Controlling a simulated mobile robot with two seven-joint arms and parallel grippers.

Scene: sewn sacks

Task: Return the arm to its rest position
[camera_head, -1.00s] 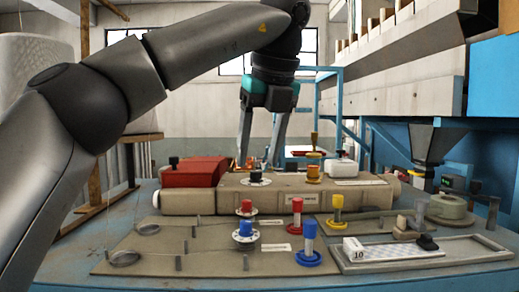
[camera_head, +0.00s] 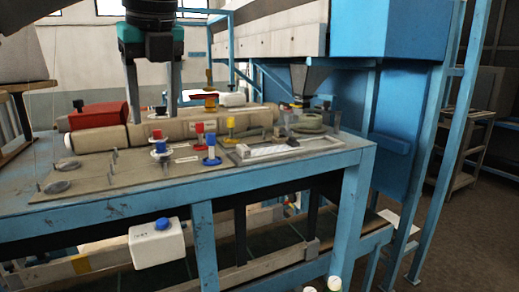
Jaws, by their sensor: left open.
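My left gripper (camera_head: 153,112) hangs down from the top left of the head view, with a teal band above its fingers. Its two fingers are apart with nothing held between them. The fingers show in front of the beige padded roll (camera_head: 200,127) on the blue table (camera_head: 250,175); I cannot tell how far above or before it they are. Most of the left arm is outside the picture. My right gripper is not in view.
A red box (camera_head: 97,114) stands behind the fingers' left. Red, blue and yellow spools, including a blue one (camera_head: 211,148), and a grey tray (camera_head: 285,148) sit on the table. A white container (camera_head: 156,243) is below the table's front edge. Open floor lies at right.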

